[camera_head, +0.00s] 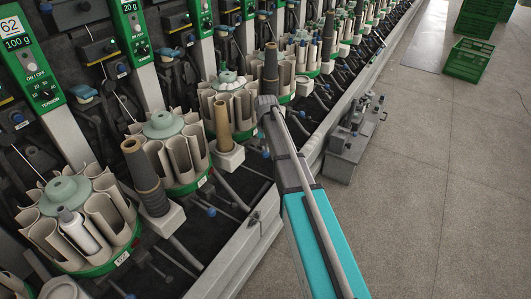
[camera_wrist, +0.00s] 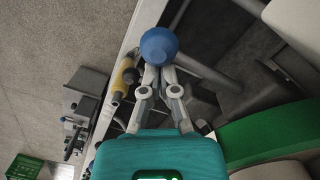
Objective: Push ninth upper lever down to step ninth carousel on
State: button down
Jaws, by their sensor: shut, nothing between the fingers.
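In the wrist view my gripper (camera_wrist: 160,76) has its two fingers drawn together. A round blue knob (camera_wrist: 159,45) lies right at the fingertips in the picture; I cannot tell whether they touch it. A grey rod (camera_wrist: 207,72) runs from behind the knob to the right. The green rim of a carousel (camera_wrist: 270,132) shows at the lower right. In the head view my arm reaches to the carousel row, and my fingers and that knob are hidden. A carousel with grey pockets (camera_head: 230,100) stands just left of the arm's end. No label shows which is ninth.
More carousels (camera_head: 170,150) and yarn cones (camera_head: 222,130) line the machine. Other blue-knobbed levers (camera_head: 211,211) stick out along its front. A grey metal device (camera_head: 350,140) stands on the floor right of the machine, with green crates (camera_head: 468,60) beyond.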

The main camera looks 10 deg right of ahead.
jog(key=shift+s+a+f, duration=0.15)
jog(key=shift+s, duration=0.4)
jog(key=shift+s+a+f, duration=0.1)
jog(key=shift+s+f, duration=0.05)
jog(key=shift+s, duration=0.35)
jog(key=shift+s+r, duration=0.15)
jog(key=shift+a+r+p, duration=0.15)
jog(key=shift+r+p, duration=0.7)
jog(key=shift+p, duration=0.25)
jog(key=r+p, duration=0.1)
jog(key=s+r+p, duration=0.1)
jog(key=r, duration=0.1)
jog(key=shift+r, duration=0.2)
jog(key=shift+w+r+p, duration=0.45)
jog(key=shift+w+p, duration=0.05)
jog(key=shift+p, duration=0.35)
jog(key=s+a+r+n+p, duration=0.1)
jog(key=s+r+n+p, duration=0.1)
jog(key=s+r+p, duration=1.4)
jog(key=shift+s+a+r+t+p, duration=0.2)
jog(key=shift+s+r+t+p, duration=0.15)
jog(key=shift+s, duration=0.9)
